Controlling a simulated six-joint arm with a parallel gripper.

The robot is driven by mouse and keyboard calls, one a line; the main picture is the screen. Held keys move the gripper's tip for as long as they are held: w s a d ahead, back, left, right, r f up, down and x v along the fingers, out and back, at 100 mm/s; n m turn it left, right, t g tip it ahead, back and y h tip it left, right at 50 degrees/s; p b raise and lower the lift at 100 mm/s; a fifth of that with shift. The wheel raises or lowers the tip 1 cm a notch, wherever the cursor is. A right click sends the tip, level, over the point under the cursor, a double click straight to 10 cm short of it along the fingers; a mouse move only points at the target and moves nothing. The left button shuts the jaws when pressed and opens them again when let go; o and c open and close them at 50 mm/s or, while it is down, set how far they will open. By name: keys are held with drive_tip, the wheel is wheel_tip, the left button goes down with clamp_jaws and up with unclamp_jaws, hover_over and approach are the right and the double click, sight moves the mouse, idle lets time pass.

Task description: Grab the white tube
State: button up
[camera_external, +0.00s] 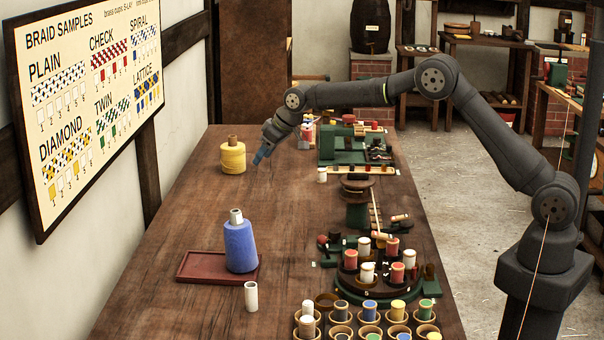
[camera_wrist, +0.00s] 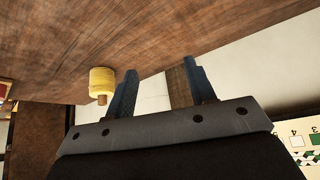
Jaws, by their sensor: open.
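The white tube (camera_external: 251,297) stands upright on the bare wooden table, near the front, just below the dark red tray (camera_external: 196,266). It is not visible in the wrist view. My gripper (camera_external: 259,158) is far behind it, above the back part of the table, to the right of the yellow spool (camera_external: 233,157). In the wrist view, the two blue fingers of my gripper (camera_wrist: 160,85) are spread apart with nothing between them. The yellow spool also shows there (camera_wrist: 102,80), to the left of the fingers.
A blue thread cone (camera_external: 241,245) stands on the red tray, close behind the tube. A round bobbin stand (camera_external: 365,292) and several small cups with bobbins (camera_external: 369,315) crowd the front right. The table's middle is clear. A braid sample board (camera_external: 90,100) hangs at left.

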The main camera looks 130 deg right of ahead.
wheel_tip(320, 180, up, 6)
drive_tip(key=w+a+y, duration=0.1)
drive_tip(key=w+a, duration=1.4)
drive_tip(key=w, duration=0.3)
drive_tip(key=w+a+n, duration=0.1)
drive_tip(key=w+a, duration=0.3)
drive_tip(key=a, duration=0.5)
drive_tip(key=w+a+y, duration=0.1)
drive_tip(key=w+a, duration=0.3)
drive_tip(key=a, duration=0.5)
drive_tip(key=w+a+n, duration=0.1)
drive_tip(key=w+a, duration=0.4)
drive_tip(key=a, duration=0.4)
approach(253, 291)
drive_tip(key=shift+m, duration=0.3)
drive_tip(key=x, duration=0.4)
drive_tip(key=s+x, duration=0.1)
drive_tip(key=x, duration=0.1)
drive_tip(key=shift+d+f, duration=0.25)
drive_tip(key=shift+x, duration=3)
drive_tip(key=shift+w, duration=0.1)
drive_tip(key=shift+c, duration=0.4)
